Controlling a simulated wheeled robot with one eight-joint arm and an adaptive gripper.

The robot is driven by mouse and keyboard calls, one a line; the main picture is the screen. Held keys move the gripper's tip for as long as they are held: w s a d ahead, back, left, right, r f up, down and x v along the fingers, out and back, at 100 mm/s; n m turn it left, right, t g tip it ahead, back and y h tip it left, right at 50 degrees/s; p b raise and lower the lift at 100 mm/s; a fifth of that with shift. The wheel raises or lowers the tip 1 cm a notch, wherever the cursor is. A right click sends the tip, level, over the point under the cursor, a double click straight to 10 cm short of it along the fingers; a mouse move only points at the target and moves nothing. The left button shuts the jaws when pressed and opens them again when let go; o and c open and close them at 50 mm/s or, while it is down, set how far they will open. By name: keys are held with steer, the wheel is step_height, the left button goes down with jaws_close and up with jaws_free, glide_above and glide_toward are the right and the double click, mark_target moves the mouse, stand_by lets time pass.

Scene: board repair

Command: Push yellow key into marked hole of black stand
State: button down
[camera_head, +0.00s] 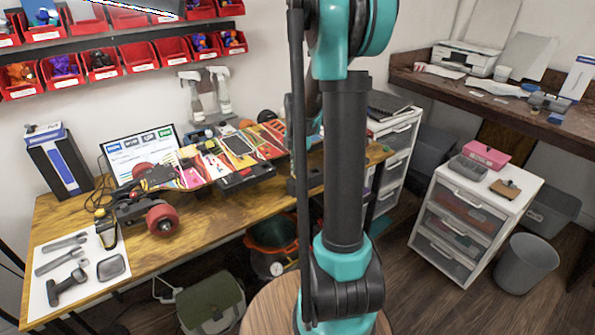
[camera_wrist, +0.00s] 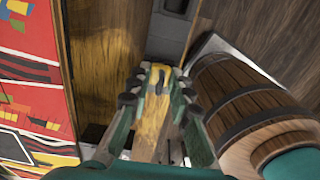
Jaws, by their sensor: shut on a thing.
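My gripper (camera_wrist: 156,82) shows in the wrist view, its two dark-and-teal fingers closed around a yellow piece. This yellow key (camera_wrist: 152,112) lies lengthwise between the fingers, with a dark mark near its far end. A dark grey block, apparently the black stand (camera_wrist: 168,48), is just beyond the fingertips, with a darker square recess (camera_wrist: 175,7) at the top edge. I cannot tell whether the key touches the stand, and no marked hole is clear. In the head view my arm hides the gripper, the key and most of the stand.
A skateboard with a colourful deck (camera_head: 215,162) lies on the wooden workbench (camera_head: 95,210); its red pattern (camera_wrist: 35,70) is left of the gripper in the wrist view. Tools lie on a white sheet (camera_head: 52,260). A white drawer cabinet (camera_head: 470,225) stands right.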

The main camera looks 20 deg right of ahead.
steer(key=shift+f, duration=0.1)
steer(key=c, duration=1.3)
jaws_free()
steer(key=shift+o, duration=0.6)
steer(key=shift+o, duration=0.8)
steer(key=shift+r, duration=0.6)
steer(key=shift+r, duration=0.35)
steer(key=shift+r, duration=0.6)
steer(key=shift+r, duration=3)
